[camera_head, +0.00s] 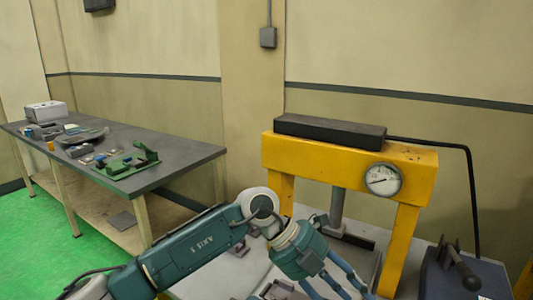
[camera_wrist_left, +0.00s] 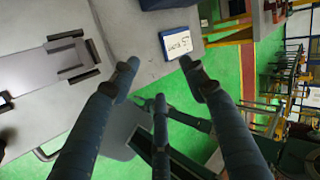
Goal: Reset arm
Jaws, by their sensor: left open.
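My left arm (camera_head: 190,250) comes in from the lower left in the head view and reaches to the front of the yellow press (camera_head: 350,155). My left gripper (camera_head: 340,285) points down toward the lower edge of that view, with its fingertips cut off or hard to see. In the left wrist view my left gripper (camera_wrist_left: 160,72) shows its fingers spread apart with nothing between them. My right gripper is in neither view.
The press has a round gauge (camera_head: 382,179) and a dark bar (camera_head: 329,129) on top. A blue-grey lever box (camera_head: 462,275) stands at right. A workbench (camera_head: 190,155) holds a green fixture (camera_head: 127,163). A blue-edged label (camera_wrist_left: 180,43) and green floor show in the wrist view.

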